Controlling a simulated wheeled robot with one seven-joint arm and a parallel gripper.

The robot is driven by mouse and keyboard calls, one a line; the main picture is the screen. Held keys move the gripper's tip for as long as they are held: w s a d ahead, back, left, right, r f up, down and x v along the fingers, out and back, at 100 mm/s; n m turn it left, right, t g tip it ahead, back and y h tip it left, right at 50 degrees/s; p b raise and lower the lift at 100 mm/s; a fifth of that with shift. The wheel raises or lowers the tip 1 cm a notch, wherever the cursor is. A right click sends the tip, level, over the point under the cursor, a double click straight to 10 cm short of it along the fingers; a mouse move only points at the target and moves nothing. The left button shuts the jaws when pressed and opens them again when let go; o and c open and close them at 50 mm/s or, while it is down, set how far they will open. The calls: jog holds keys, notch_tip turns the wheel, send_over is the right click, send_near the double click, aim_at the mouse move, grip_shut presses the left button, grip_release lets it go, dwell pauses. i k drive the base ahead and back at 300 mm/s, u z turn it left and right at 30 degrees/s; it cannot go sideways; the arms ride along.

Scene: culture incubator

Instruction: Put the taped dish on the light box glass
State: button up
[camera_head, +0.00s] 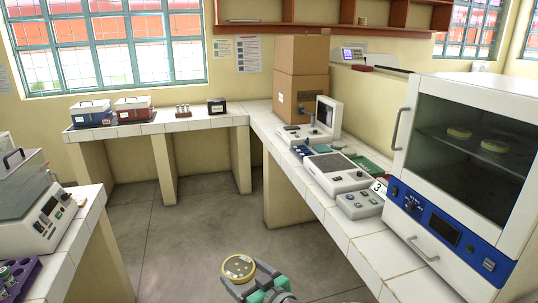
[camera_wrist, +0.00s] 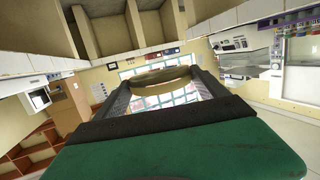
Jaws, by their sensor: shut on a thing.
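My gripper (camera_head: 247,276) is at the bottom of the head view, over the open floor and away from the benches. It is shut on a round dish (camera_head: 238,267) with a yellowish rim and pale spots on a dark face. In the wrist view the dish (camera_wrist: 160,76) shows edge-on between the two fingers. I cannot make out tape on it.
The white incubator (camera_head: 467,245) stands on the right bench, door closed, with two dishes (camera_head: 459,132) (camera_head: 495,146) behind its glass. The floor (camera_head: 190,230) between the benches is clear.

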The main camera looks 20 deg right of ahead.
aim_at(332, 163)
jog(key=u, duration=0.4)
jog(key=i, duration=2)
jog(key=z, duration=1)
jog(key=i, duration=1.2)
jog(key=z, duration=0.8)
